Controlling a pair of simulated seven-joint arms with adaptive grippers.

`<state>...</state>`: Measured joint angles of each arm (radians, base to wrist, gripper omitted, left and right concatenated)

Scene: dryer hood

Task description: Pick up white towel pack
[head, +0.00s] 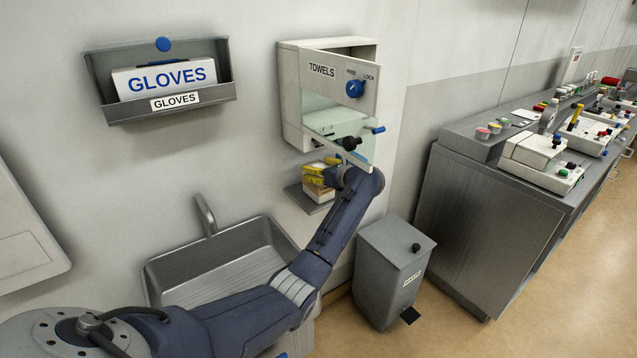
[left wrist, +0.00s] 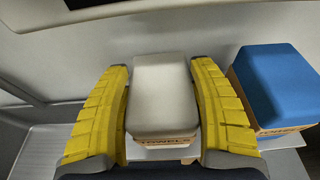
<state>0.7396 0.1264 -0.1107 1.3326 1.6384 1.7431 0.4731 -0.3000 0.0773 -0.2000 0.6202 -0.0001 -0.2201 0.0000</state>
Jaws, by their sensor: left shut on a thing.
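The white towel pack (left wrist: 161,88) has a white top and a tan front band with a partly hidden label in the left wrist view. My left gripper (left wrist: 160,70) has its yellow fingers on both sides of it and is shut on it. In the head view the yellow left gripper (head: 318,172) is at the small shelf under the towel dispenser, with its arm reaching in from the lower left. I cannot tell whether the pack touches the shelf. My right gripper is not in view.
A blue pack (left wrist: 276,85) stands close to the right finger. The towel dispenser (head: 319,70) with its clear flap overhangs the grey shelf (head: 303,199). A sink (head: 222,262) is below left, a waste bin (head: 390,275) below right. A glove holder (head: 160,80) hangs left.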

